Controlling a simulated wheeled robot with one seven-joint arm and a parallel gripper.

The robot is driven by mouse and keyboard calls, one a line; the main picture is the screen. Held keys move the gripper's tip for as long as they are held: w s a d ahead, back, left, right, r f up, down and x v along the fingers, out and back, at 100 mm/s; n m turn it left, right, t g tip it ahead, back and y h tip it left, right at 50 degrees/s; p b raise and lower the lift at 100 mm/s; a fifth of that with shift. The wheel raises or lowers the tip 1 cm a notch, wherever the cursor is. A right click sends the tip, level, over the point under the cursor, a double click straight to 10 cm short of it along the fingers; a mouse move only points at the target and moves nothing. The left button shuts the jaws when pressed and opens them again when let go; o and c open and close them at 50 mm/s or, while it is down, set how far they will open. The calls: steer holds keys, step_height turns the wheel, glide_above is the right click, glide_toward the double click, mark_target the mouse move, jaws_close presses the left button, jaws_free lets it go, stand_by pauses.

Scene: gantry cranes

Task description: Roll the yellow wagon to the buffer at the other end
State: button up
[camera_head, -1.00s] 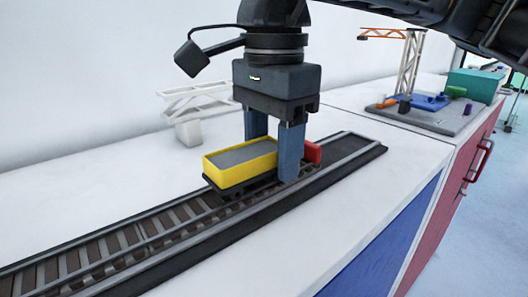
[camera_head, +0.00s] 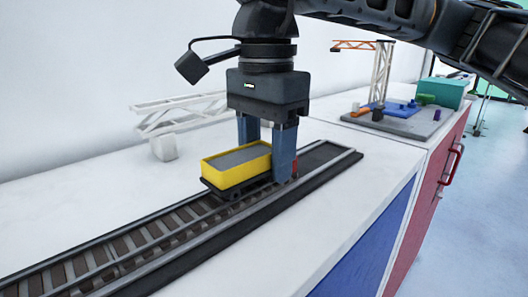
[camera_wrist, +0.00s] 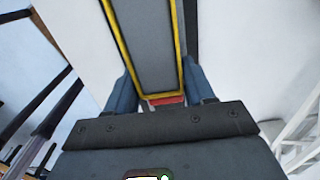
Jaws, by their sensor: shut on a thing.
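The yellow wagon (camera_head: 222,177) with a grey load stands on the dark rail track (camera_head: 150,240). My gripper (camera_head: 266,160) comes down from above with its blue fingers on either side of the wagon's right end, shut on it. In the wrist view the wagon (camera_wrist: 182,60) lies between the two fingers (camera_wrist: 160,92). A red buffer (camera_head: 295,167) shows as a sliver just right of the near finger, mostly hidden by it. A red strip (camera_wrist: 166,102) shows past the wagon's end in the wrist view. I cannot tell whether wagon and buffer touch.
A white lattice crane (camera_head: 165,148) stands behind the track at left. The worktop in front of the track is clear.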

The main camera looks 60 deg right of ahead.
steer(key=shift+s+d+f+b, duration=0.2)
steer(key=shift+d+f+b, duration=0.1)
steer(key=shift+d+b, duration=0.3)
stand_by(0.3)
steer(key=o, duration=1.2)
steer(key=shift+r, duration=0.15)
steer(key=shift+w, duration=0.1)
step_height(320, 180, up, 8)
steer(key=shift+f+p, duration=0.15)
steer(key=shift+p, duration=0.15)
step_height(320, 180, up, 8)
steer(key=p, duration=0.4)
steer(key=shift+p, duration=0.4)
